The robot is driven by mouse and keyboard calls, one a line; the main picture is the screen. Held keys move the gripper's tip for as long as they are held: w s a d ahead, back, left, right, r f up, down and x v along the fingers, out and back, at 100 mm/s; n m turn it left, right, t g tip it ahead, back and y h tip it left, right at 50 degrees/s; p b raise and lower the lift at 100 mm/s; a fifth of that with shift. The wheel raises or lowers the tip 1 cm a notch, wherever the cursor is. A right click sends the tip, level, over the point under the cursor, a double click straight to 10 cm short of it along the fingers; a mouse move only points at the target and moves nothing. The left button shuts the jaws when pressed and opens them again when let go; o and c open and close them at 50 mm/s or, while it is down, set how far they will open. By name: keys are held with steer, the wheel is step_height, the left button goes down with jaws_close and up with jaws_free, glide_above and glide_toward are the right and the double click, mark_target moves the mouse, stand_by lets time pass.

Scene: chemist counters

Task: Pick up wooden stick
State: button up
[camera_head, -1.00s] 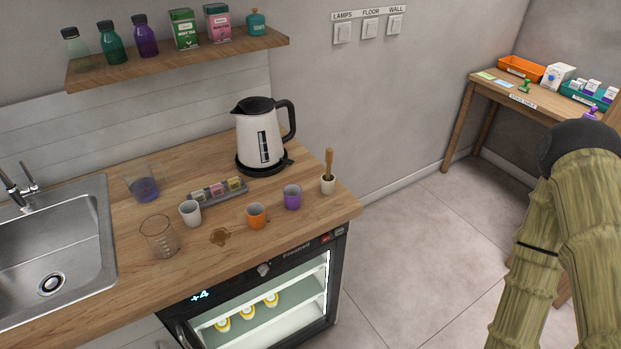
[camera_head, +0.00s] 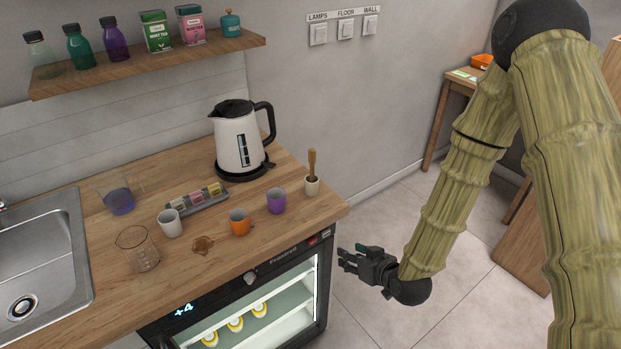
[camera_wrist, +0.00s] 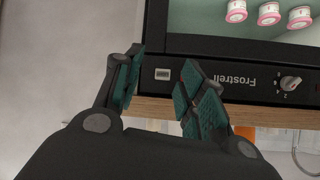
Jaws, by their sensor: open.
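The wooden stick (camera_head: 312,161) stands upright in a small white cup (camera_head: 312,187) at the right end of the wooden counter. It looks like a pestle with a thicker upper part. My gripper (camera_head: 343,258) is open and empty, below and to the right of the cup, in front of the counter's right corner. In the wrist view my gripper's fingers (camera_wrist: 155,88) are apart with nothing between them, and they face the black fridge front. The stick does not show in the wrist view.
The fridge (camera_head: 250,290) is under the counter (camera_head: 215,262). Open floor (camera_head: 375,225) lies right of the counter.

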steer(key=w+a+r+n+t+y, duration=0.2)
steer(key=w+a+r+t+y, duration=0.1)
steer(key=w+r, duration=0.55)
steer(key=n+t+y+b, duration=0.1)
steer(key=n+t+y, duration=0.1)
glide_toward(314, 153)
steer(key=p+x, duration=0.1)
steer(key=x, duration=0.3)
steer(key=shift+w+a+f, duration=0.15)
steer(key=shift+w+a, duration=0.05)
steer(key=shift+a, duration=0.1)
steer(key=shift+w+a, duration=0.3)
steer(key=shift+w, duration=0.05)
steer(key=shift+w+a+p, duration=0.2)
steer(key=shift+w+p, duration=0.25)
steer(key=shift+p, duration=0.1)
steer(key=p+x, duration=0.1)
steer(key=x, duration=0.2)
steer(key=shift+w+r+p, duration=0.15)
steer(key=shift+r+p, duration=0.05)
steer(key=shift+p, duration=0.15)
steer(key=shift+w+a+f, duration=0.1)
steer(key=shift+w+a, duration=0.2)
steer(key=shift+w, duration=0.2)
